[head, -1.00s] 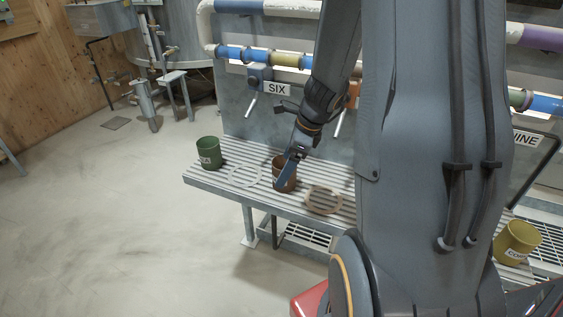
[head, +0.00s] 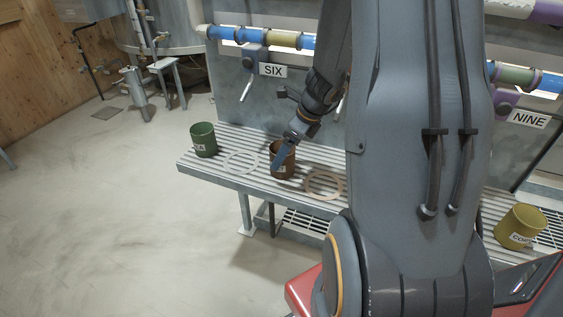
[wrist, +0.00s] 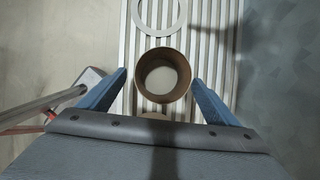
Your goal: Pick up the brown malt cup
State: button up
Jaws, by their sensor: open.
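The brown malt cup (head: 289,161) stands upright on the slatted metal bench (head: 226,173), between two ring marks. In the wrist view I look down into the open, empty-looking cup (wrist: 163,75). My gripper (head: 283,152) is at the cup, reaching down from above and partly covering it in the head view. In the wrist view its blue fingers (wrist: 160,82) are spread, one on each side of the cup, with a visible gap on both sides. The cup's label is mostly hidden by a finger.
A green cup (head: 203,140) stands at the bench's left end, with a pale ring (head: 241,163) beside it. A tan ring (head: 324,184) lies to the right. A yellow cup (head: 520,227) stands far right. A wall panel with a SIX sign (head: 273,70) rises behind.

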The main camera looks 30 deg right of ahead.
jog(key=x, duration=0.6)
jog(key=shift+w+a+f, duration=0.1)
jog(key=shift+w+f, duration=0.05)
jog(key=shift+w, duration=0.25)
jog(key=c, duration=1.2)
jog(key=shift+o, duration=0.2)
